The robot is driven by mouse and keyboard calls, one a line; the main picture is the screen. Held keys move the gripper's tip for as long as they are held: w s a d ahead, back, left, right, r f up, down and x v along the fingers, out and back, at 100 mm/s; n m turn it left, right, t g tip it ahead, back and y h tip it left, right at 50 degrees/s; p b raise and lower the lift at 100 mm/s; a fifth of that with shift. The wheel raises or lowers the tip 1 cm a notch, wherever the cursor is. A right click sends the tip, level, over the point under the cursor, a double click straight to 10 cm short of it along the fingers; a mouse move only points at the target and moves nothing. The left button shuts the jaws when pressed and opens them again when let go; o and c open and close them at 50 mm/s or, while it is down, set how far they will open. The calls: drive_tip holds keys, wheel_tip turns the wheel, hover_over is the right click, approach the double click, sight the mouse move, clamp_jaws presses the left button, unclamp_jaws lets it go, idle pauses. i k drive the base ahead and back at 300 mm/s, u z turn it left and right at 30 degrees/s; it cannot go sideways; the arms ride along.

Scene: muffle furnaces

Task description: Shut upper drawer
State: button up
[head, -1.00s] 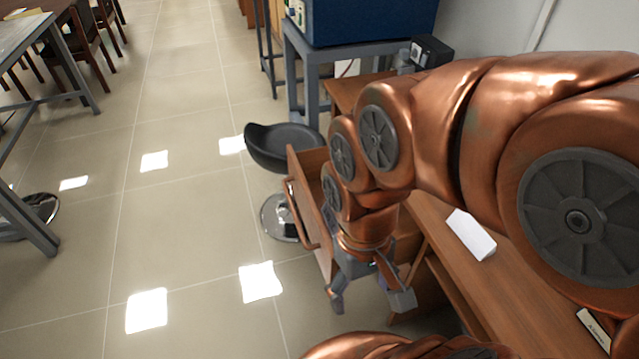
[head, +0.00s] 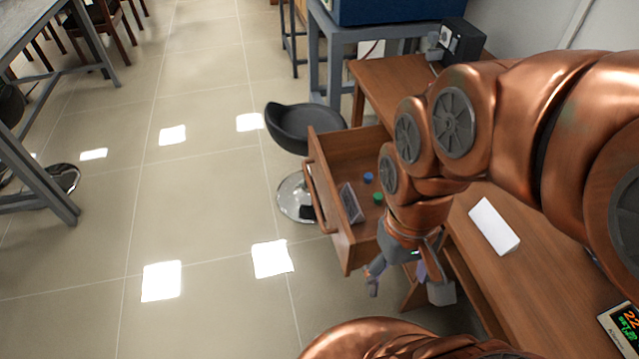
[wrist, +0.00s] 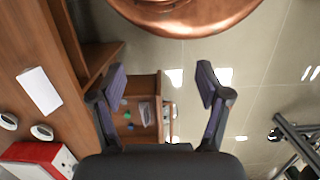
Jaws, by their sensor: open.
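The upper drawer (head: 328,200) of the wooden desk is pulled out to the left, and I look down into it. Inside lie a blue round item (head: 368,178), a green round item (head: 378,198) and a small grey rectangular item (head: 350,203). Its front carries a bar handle (head: 314,196). My gripper (head: 400,285) is open and empty, apart from the drawer's near side in the head view. In the wrist view my gripper (wrist: 162,80) has its fingers spread, with the drawer (wrist: 146,88) showing between and beyond them.
The desk top (head: 480,262) holds a white box (head: 493,226) and a display device (head: 622,328). A black stool (head: 300,128) stands just behind the drawer. Open tiled floor (head: 210,220) lies to the left. The wrist view shows a red-and-white box (wrist: 40,158).

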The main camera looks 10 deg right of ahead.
sight(335, 158)
drive_tip(key=u, duration=0.2)
drive_tip(key=i, duration=0.55)
drive_tip(key=u, duration=1.55)
